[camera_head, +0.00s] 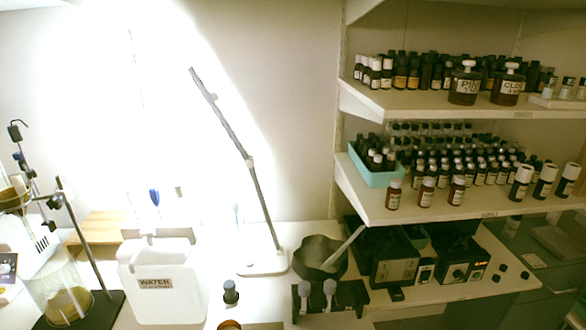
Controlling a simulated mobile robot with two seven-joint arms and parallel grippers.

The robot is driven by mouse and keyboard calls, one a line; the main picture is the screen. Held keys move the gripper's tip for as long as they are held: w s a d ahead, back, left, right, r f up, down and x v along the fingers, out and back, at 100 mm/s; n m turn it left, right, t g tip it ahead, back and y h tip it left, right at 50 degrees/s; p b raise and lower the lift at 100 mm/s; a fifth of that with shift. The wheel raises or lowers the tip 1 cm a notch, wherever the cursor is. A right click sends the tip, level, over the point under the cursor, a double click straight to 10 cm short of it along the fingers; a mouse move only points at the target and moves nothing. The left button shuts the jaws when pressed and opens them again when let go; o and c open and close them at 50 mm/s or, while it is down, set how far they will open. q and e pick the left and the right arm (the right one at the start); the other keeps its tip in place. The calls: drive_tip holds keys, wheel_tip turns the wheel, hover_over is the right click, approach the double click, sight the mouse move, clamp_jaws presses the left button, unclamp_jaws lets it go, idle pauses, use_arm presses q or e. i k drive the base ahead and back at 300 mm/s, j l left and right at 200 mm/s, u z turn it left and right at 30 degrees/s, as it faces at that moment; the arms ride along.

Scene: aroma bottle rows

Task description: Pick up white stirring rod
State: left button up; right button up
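A pale, whitish rod (346,247) leans out of a dark grey faceted bowl (309,272) on the white counter. It tilts up to the right, and its lower end is hidden inside the bowl. It is the thing in view that best fits the white stirring rod. Neither of my grippers is in view.
A lamp base (262,264) and a white water jug (160,282) stand left of the bowl. Dark devices (387,257) stand close to its right, and a dark rack (346,297) is in front. Shelves (450,212) of bottles overhang the right side. A glass beaker (62,290) is far left.

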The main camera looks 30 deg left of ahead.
sight(178, 192)
drive_tip(key=u, duration=1.55)
drive_tip(key=k, duration=0.05)
